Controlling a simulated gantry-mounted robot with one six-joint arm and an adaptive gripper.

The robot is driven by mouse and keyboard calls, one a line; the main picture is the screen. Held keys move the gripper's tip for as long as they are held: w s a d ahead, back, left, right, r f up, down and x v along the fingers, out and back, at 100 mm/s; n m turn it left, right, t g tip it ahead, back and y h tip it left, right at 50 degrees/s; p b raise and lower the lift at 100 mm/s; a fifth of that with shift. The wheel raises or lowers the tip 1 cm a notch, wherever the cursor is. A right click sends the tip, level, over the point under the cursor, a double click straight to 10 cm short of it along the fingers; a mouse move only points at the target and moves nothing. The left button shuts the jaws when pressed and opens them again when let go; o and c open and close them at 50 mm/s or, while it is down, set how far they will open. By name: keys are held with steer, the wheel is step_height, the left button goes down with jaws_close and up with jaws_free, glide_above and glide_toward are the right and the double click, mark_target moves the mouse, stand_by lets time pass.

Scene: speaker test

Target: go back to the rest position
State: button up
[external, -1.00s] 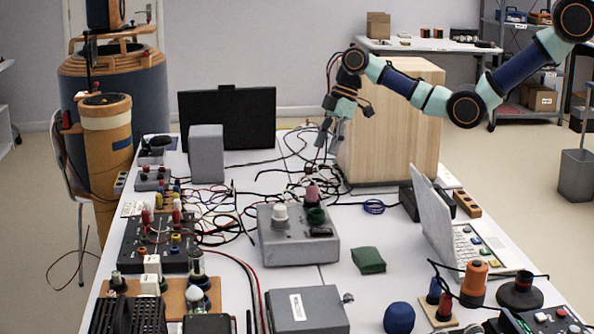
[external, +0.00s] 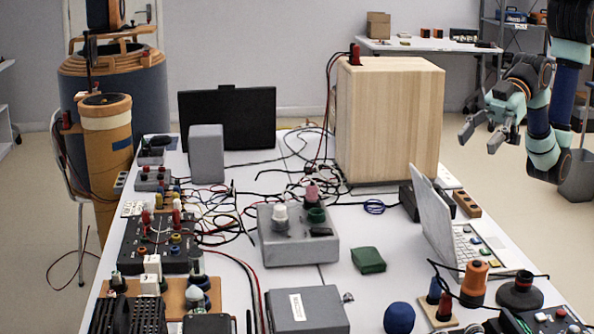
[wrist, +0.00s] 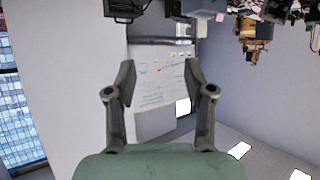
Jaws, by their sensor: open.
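My gripper (external: 480,141) is at the right in the external view, in the air beyond the right edge of the table (external: 350,225). It points left and downward, its fingers are spread, and nothing is between them. In the wrist view my gripper (wrist: 158,82) also shows open and empty, with a wall and a whiteboard (wrist: 160,85) behind it. The wooden box speaker (external: 390,120) stands at the back right of the table, with red plugs (external: 354,53) and dark cables at its top left edge. My gripper is apart from it, to its right.
The table holds a grey box with knobs (external: 298,245), a laptop (external: 450,225), a dark monitor (external: 227,120) and many loose cables. A grey bin (external: 578,175) stands behind my arm at the right. Open floor lies right of the table.

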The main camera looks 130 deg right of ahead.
step_height(320, 180, up, 25)
steer(key=p, duration=2.5)
steer(key=shift+d, duration=0.15)
steer(key=shift+w+f, duration=0.1)
